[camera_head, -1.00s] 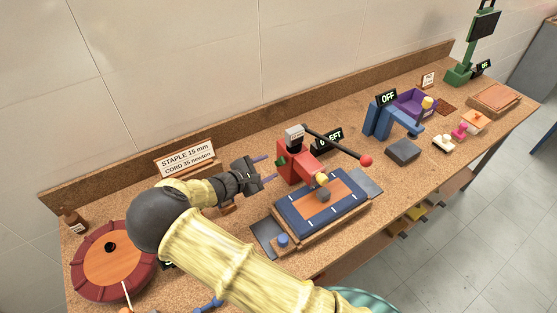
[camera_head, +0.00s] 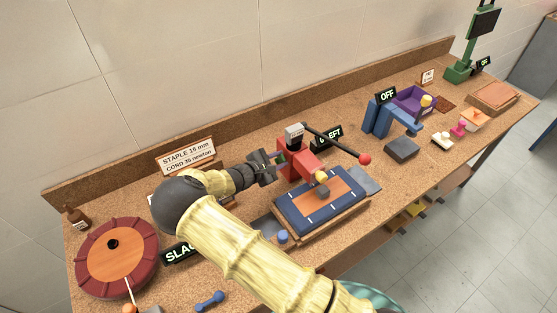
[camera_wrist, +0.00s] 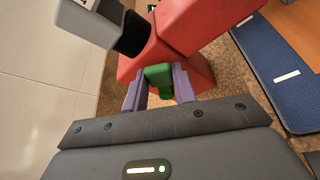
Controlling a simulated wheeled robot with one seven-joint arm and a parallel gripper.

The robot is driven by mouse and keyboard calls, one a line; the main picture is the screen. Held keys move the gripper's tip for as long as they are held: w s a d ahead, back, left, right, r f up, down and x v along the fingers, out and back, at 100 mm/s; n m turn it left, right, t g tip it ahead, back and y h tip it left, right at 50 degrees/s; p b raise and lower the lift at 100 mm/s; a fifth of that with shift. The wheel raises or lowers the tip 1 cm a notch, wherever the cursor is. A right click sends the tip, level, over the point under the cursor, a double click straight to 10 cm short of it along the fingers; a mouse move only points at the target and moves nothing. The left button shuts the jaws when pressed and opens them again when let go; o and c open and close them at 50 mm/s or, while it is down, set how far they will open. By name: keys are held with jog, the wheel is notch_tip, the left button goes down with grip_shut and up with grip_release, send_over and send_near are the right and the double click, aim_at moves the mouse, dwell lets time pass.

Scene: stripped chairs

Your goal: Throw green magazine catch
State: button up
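The green magazine catch (camera_wrist: 158,81) sits on the side of the red stapler body (camera_wrist: 190,73) in the wrist view. My gripper (camera_wrist: 160,88) has one purple finger on each side of the catch, very close to it. I cannot tell whether the fingers press on it or leave small gaps. In the head view, my gripper (camera_head: 279,163) reaches the left side of the red stapler (camera_head: 298,163), and the catch is hidden there.
A black lever with a red knob (camera_head: 365,159) sticks out rightward from the stapler. A blue-edged bed (camera_head: 292,216) lies before it. A sign (camera_head: 186,156) stands behind my arm. A round red-rimmed device (camera_head: 88,282) is at the left; a blue press (camera_head: 378,120) is farther right.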

jog(key=shift+f+b, duration=0.15)
jog(key=shift+b, duration=0.15)
jog(key=m+t+b, duration=0.1)
jog(key=b, duration=0.2)
jog(key=s+f+m+b, duration=0.1)
jog(key=m+b, duration=0.1)
jog(key=b, duration=0.2)
jog(key=d+f+m+t+b, duration=0.1)
jog(key=b, duration=0.3)
jog(key=shift+s+f+m+t+y, duration=0.15)
jog(key=shift+s+m+t+y, duration=0.15)
jog(key=shift+s, duration=0.05)
jog(key=o, duration=1)
